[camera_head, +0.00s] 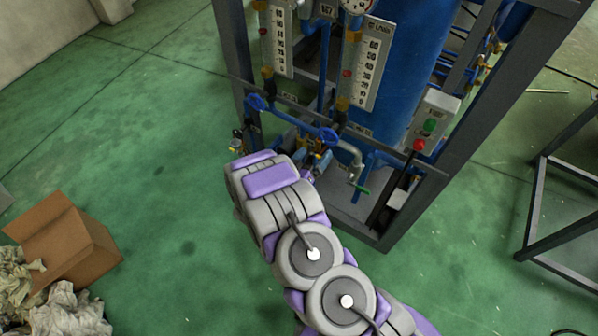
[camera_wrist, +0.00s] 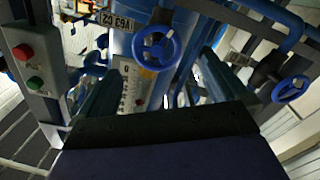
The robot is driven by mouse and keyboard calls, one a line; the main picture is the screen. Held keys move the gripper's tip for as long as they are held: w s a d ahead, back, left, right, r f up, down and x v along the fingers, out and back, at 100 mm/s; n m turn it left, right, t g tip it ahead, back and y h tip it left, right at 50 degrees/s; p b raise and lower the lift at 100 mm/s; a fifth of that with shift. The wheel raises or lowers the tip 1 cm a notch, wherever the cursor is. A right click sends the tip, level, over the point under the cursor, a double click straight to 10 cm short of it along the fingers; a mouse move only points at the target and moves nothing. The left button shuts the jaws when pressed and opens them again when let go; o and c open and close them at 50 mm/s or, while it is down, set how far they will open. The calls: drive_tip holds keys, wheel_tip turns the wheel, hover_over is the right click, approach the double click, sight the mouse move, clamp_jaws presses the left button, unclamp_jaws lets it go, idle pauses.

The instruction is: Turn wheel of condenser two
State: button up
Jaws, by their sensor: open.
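Two blue handwheels sit on the low piping of the frame in the head view: a left one (camera_head: 257,103) and a right one (camera_head: 327,136). The wrist view looks upside down. There, one handwheel (camera_wrist: 158,47) is ahead between my fingers' directions, and another (camera_wrist: 290,89) is at the right edge. I cannot read which wheel belongs to condenser two. My gripper (camera_wrist: 155,78) is open, with dark fingers spread to either side and nothing visibly held. It appears apart from the wheels. In the head view my arm mostly hides it, just below the right wheel.
A button box (camera_head: 432,119) with green and red buttons is on the right post. A pipe with a green-handled tap (camera_head: 358,180) is close to my arm. The dark metal frame (camera_head: 405,207) surrounds the piping. A cardboard box (camera_head: 65,240) lies left; green floor between is clear.

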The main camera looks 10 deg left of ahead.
drive_tip(key=v, duration=0.8)
drive_tip(key=shift+a, duration=0.15)
drive_tip(key=w+a+m+g+y+b, duration=0.1)
drive_tip(key=w+a+m+g+y, duration=0.1)
drive_tip(key=w+a+g+y, duration=0.2)
wheel_tip(320, 180, up, 10)
drive_tip(key=a+g+y+b, duration=0.1)
drive_tip(key=a+g+y, duration=0.1)
drive_tip(key=g+y, duration=0.35)
drive_tip(key=s+d+r+n+g+y+b, duration=0.1)
drive_tip(key=s+d+r+n+g+b, duration=0.15)
drive_tip(key=s+d+r, duration=0.65)
drive_tip(key=s+d+r+m+g+h, duration=0.1)
drive_tip(key=s+d+g+h, duration=0.1)
drive_tip(key=s+d, duration=0.9)
drive_tip(key=s+d+r+m+g+h, duration=0.1)
drive_tip(key=s+d+g, duration=0.3)
drive_tip(key=s+d, duration=0.8)
drive_tip(key=s+h, duration=0.1)
drive_tip(key=s, duration=0.3)
drive_tip(key=shift+s+r+g+b, duration=0.3)
drive_tip(key=shift+r+g+b, duration=0.05)
drive_tip(key=shift+g, duration=0.05)
